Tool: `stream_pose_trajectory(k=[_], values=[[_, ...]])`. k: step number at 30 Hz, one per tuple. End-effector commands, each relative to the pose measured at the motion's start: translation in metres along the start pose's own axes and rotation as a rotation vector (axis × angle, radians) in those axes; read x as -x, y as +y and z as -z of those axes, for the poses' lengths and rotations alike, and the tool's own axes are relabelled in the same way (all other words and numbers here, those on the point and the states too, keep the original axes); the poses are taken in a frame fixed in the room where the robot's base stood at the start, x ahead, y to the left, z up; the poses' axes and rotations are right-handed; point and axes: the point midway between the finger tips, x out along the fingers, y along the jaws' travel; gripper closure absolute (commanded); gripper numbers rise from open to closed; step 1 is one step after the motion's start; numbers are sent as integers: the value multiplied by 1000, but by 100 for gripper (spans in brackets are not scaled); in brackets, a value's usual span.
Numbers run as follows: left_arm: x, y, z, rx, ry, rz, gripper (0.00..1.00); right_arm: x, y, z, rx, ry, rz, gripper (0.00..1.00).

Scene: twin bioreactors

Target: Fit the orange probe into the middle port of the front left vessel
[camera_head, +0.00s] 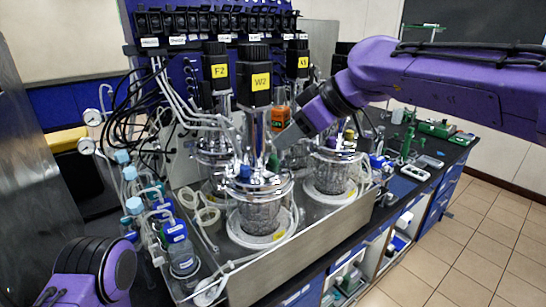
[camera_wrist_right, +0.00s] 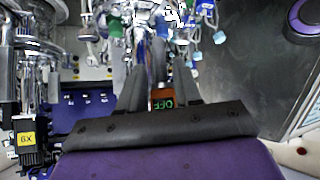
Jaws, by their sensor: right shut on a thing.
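The front left vessel (camera_head: 262,213) is a glass jar with a steel lid, standing in the metal tray below the motor labelled W2. Its lid has several ports with blue and steel fittings; I cannot tell the middle port apart. My right gripper (camera_head: 281,138) is behind and right of this vessel's motor shaft, above the lids. It is shut on the orange probe (camera_head: 281,116), whose display also shows between the fingers in the right wrist view (camera_wrist_right: 163,99). The probe's lower end is hidden in the head view. My left gripper is outside the view; only its arm shows at lower left.
Another vessel (camera_head: 332,176) stands to the right and one (camera_head: 214,151) behind left. Tubes and blue-capped bottles (camera_head: 174,230) crowd the left. The metal tray (camera_head: 318,241) has a raised front wall; green items lie on the bench at right.

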Motion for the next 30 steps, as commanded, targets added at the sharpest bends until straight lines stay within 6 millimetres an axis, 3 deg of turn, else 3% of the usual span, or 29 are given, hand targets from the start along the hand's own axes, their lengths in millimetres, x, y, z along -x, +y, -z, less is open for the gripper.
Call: stream_pose_trajectory(k=[1,6,13,17,23,24,26,30], values=[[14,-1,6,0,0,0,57,-10,6,9,-2,-3,2,100],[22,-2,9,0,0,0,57,-54,16,-2,-3,0,1,100],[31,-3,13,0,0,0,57,-88,22,-12,-3,0,2,100],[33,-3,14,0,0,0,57,-101,22,-27,-2,3,0,100],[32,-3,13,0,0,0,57,-104,22,-30,0,6,-2,100],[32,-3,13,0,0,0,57,-104,22,-30,-1,5,-2,64],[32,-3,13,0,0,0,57,-104,22,-30,-1,5,-2,44],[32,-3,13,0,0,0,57,-103,22,-30,-1,5,-2,41]])
